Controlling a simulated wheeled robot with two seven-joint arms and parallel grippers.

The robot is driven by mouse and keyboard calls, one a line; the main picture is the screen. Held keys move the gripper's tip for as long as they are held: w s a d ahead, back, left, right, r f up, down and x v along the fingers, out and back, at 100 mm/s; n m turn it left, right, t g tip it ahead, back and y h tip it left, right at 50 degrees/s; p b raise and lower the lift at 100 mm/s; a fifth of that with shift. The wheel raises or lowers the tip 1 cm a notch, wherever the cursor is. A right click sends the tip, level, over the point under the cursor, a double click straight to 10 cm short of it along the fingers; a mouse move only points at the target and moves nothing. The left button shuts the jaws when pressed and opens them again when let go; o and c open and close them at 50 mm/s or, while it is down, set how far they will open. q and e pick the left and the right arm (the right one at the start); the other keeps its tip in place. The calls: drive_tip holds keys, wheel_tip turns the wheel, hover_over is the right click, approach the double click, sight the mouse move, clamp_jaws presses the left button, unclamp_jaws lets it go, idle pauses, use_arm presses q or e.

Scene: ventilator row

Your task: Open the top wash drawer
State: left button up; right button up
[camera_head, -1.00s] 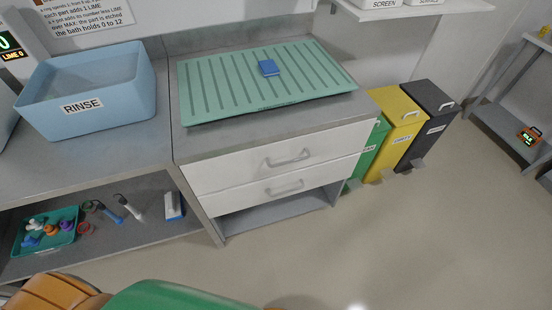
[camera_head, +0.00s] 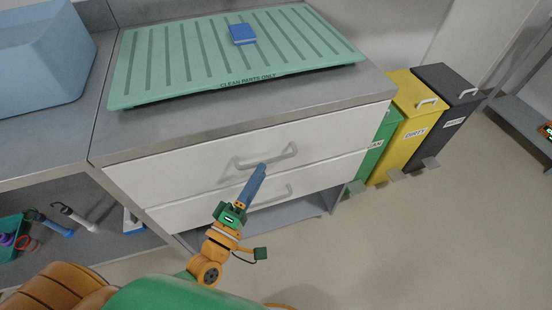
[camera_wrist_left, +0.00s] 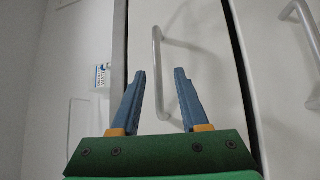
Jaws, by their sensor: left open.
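The top wash drawer (camera_head: 330,146) is a white front under the grey worktop, closed, with a grey bar handle (camera_head: 266,158). The lower drawer (camera_head: 335,174) is also closed, with its own handle (camera_head: 270,198). My left gripper (camera_head: 261,168) has blue fingers and is just in front of the top handle, partly overlapping it in the head view. In the left wrist view my left gripper (camera_wrist_left: 160,76) is open and empty, and the top handle (camera_wrist_left: 157,65) stands between the fingertips in the picture; I see no clear contact. The right gripper is not in view.
A green ribbed mat (camera_head: 190,65) with a blue block (camera_head: 242,34) lies on the worktop above. Green, yellow (camera_head: 410,125) and dark bins (camera_head: 450,110) stand right of the drawers. A blue basin (camera_head: 40,55) is at the left. Open floor lies in front.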

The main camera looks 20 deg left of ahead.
sight(268, 160)
use_arm(q)
drive_tip(key=x, duration=0.5)
drive_tip(key=shift+d+r, duration=0.1)
drive_tip(key=shift+d, duration=0.05)
drive_tip(key=shift+s, duration=0.15)
drive_tip(key=shift+c, duration=0.9)
clamp_jaws()
drive_tip(key=shift+r, duration=0.15)
